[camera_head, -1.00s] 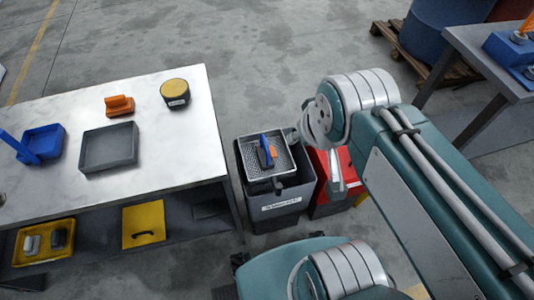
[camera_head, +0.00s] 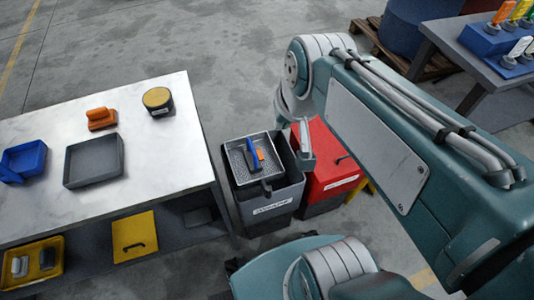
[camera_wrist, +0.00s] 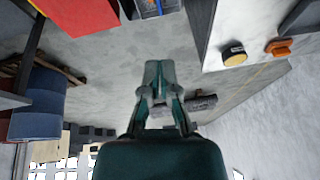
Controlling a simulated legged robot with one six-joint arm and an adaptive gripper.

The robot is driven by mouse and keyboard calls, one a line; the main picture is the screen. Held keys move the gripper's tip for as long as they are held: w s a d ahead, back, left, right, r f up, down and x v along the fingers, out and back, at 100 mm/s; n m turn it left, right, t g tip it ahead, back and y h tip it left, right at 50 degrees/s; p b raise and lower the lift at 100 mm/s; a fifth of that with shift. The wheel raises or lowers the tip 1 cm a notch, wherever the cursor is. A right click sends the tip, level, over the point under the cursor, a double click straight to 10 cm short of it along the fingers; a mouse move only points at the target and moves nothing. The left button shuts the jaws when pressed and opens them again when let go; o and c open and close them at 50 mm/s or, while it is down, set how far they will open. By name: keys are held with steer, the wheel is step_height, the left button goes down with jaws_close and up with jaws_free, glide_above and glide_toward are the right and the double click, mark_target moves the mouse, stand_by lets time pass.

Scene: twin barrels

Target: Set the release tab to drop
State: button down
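A mesh tray (camera_head: 238,158) sits in the top of a grey labelled bin (camera_head: 270,211). A tool with a blue part (camera_head: 252,150) and a small orange part (camera_head: 260,155) lies in the tray. I cannot tell which part, if any, is the release tab. A red bin (camera_head: 330,179) stands to the right of the grey one. In the wrist view my gripper (camera_wrist: 160,66) has its fingers together, with nothing visible between them. The red bin (camera_wrist: 82,14) shows at that view's top left, apart from my gripper. My arm hides part of the bins' surroundings in the head view.
A white-topped table (camera_head: 160,172) on the left holds a grey tray (camera_head: 93,162), a blue bin (camera_head: 24,162), an orange object (camera_head: 101,119) and a yellow-topped round container (camera_head: 157,101). A second table (camera_head: 452,68) stands at the right. Open floor lies behind the bins.

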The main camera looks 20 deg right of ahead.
steer(key=w+d+f+m+g+y, duration=0.25)
steer(key=w+f+m, duration=0.2)
steer(key=w, duration=0.55)
steer(key=w+d+f+m+g+y, duration=0.15)
steer(key=w+d+f+m, duration=0.35)
steer(key=f, duration=0.5)
steer(key=w+d+f+m+g+y, duration=0.1)
steer(key=w+d+f+m+y, duration=0.1)
steer(key=w+f, duration=0.6)
steer(key=m+y, duration=0.2)
steer(key=m, duration=0.3)
glide_toward(260, 155)
steer(key=shift+t, duration=0.3)
steer(key=a+f, duration=0.1)
steer(key=f, duration=0.1)
steer(key=s+a+f, duration=0.1)
steer(key=f, duration=0.1)
steer(key=a+f, duration=0.1)
steer(key=f, duration=0.1)
steer(key=shift+s+a+f, duration=0.15)
steer(key=shift+s, duration=0.1)
